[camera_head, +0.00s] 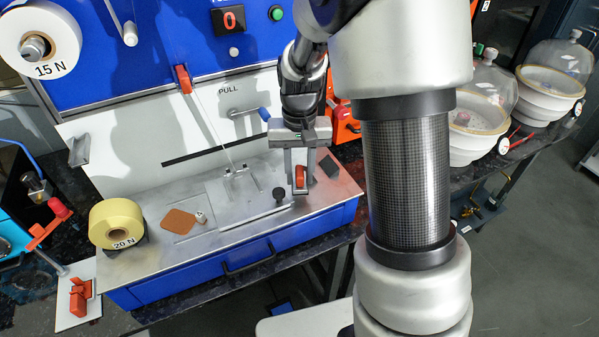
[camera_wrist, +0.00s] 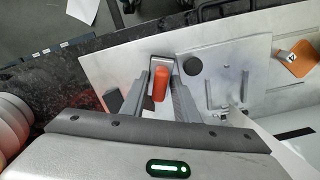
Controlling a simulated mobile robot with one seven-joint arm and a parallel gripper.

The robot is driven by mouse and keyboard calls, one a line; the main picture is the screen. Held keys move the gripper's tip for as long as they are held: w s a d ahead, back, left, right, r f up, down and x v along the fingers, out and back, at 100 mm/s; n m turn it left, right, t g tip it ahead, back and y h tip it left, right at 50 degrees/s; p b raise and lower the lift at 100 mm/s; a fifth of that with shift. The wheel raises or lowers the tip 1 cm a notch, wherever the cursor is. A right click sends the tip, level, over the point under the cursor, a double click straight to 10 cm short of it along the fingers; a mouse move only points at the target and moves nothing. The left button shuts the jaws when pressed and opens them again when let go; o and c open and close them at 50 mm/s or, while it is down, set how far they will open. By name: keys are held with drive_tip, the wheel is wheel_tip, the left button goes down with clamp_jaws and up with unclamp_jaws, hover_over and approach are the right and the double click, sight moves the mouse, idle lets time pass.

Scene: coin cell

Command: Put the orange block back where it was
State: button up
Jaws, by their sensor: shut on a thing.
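The orange block (camera_head: 300,177) is between the fingers of my gripper (camera_head: 300,188), low over the right part of the grey metal worktop (camera_head: 339,193). In the wrist view the orange block (camera_wrist: 160,85) stands out as a rounded orange shape between the two grey fingers of my gripper (camera_wrist: 162,75). My gripper is shut on it. I cannot tell whether the block touches the worktop.
A dark block (camera_head: 329,167) lies just right of my gripper. A round black knob (camera_head: 279,194) on a raised metal plate (camera_head: 225,189) stands close on the left. An orange flat pad (camera_head: 179,221) and a yellow roll (camera_head: 118,223) lie farther left.

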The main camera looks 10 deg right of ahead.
drive_tip(key=shift+f+b, duration=0.45)
drive_tip(key=shift+f, duration=0.15)
drive_tip(key=o, duration=0.9)
drive_tip(key=shift+o, duration=0.2)
